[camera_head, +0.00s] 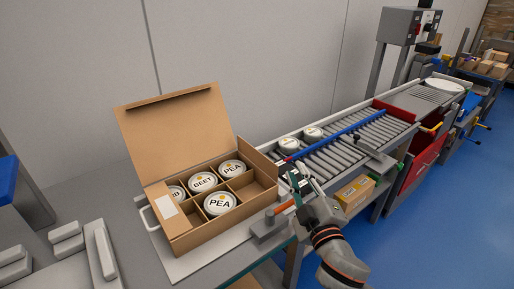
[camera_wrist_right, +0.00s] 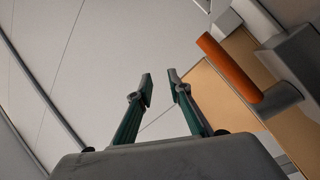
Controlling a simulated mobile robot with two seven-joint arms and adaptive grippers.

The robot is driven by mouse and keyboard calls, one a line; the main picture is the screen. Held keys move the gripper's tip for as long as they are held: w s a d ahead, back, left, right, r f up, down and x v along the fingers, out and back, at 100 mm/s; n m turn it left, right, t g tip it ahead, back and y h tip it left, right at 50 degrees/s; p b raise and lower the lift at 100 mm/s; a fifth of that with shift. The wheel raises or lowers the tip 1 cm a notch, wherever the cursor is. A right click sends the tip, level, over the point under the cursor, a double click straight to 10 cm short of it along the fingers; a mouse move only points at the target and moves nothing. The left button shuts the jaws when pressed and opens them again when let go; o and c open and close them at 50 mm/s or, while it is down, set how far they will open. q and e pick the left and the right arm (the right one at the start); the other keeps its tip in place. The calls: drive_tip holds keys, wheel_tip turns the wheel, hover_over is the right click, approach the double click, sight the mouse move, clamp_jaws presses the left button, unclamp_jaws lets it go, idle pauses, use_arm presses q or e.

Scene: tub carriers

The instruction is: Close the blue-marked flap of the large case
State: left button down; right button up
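The large case (camera_head: 205,238) is a brown cardboard box on the bench, with a tall flap (camera_head: 175,130) standing up at its back. No blue mark can be made out on it. A shorter flap or wall with a white label (camera_head: 166,207) is at its left end. Several white tubs marked PEA and BEET (camera_head: 203,181) sit in its divided compartments; some right-hand compartments are empty. My right gripper (camera_head: 297,180) is just right of the case, apart from it. In the right wrist view its fingers (camera_wrist_right: 160,85) are apart with nothing between them. My left gripper is not in view.
An orange-handled clamp (camera_head: 284,207) stands at the case's right front corner; its handle also shows in the right wrist view (camera_wrist_right: 230,68). A roller conveyor (camera_head: 325,157) with two tubs (camera_head: 289,144) runs back right. A yellow-brown carton (camera_head: 355,192) is below it.

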drive_tip(key=s+a+r+n+g+y, duration=0.2)
drive_tip(key=a+r+n+g+y, duration=0.1)
drive_tip(key=a+r+n+y, duration=1.4)
drive_tip(key=s+a+n+g+y, duration=0.1)
drive_tip(key=s+a+n+g, duration=0.2)
drive_tip(key=a+n+g, duration=0.45)
drive_tip(key=n+g+h, duration=0.4)
drive_tip(key=n+h, duration=0.2)
drive_tip(key=h, duration=1.3)
approach(256, 150)
drive_tip(key=shift+w+f, duration=0.4)
drive_tip(key=shift+f, duration=0.15)
drive_tip(key=x, duration=0.7)
drive_tip(key=shift+a+f, duration=0.1)
drive_tip(key=shift+f, duration=0.2)
